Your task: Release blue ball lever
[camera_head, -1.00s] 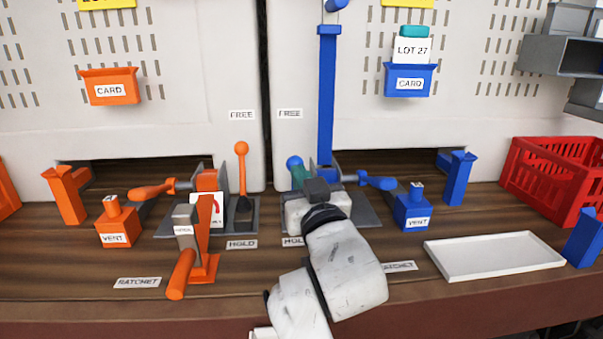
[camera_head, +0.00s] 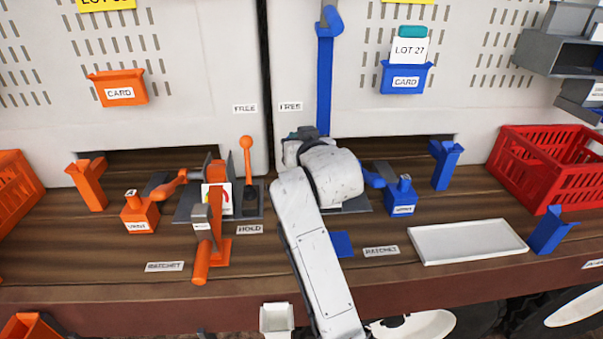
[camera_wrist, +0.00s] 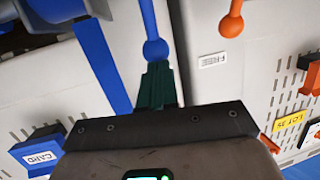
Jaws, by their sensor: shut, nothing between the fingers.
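The blue ball lever (camera_wrist: 155,47) shows in the wrist view as a round blue knob on a blue shaft. In the head view my arm hides it. My gripper (camera_wrist: 156,72) has dark green fingers, shut and empty. The fingertips are right at the ball, pressed to it or just short of it; I cannot tell which. In the head view only a bit of teal at my gripper (camera_head: 307,132) shows above my white wrist. The right FREE label (camera_head: 290,106) is on the panel just above the wrist.
The orange ball lever (camera_head: 246,143) stands upright at left, also at right in the wrist view (camera_wrist: 231,25). A tall blue column (camera_head: 325,85) rises behind my wrist. The blue vent box (camera_head: 402,197), white tray (camera_head: 468,242) and red crate (camera_head: 545,165) are at right.

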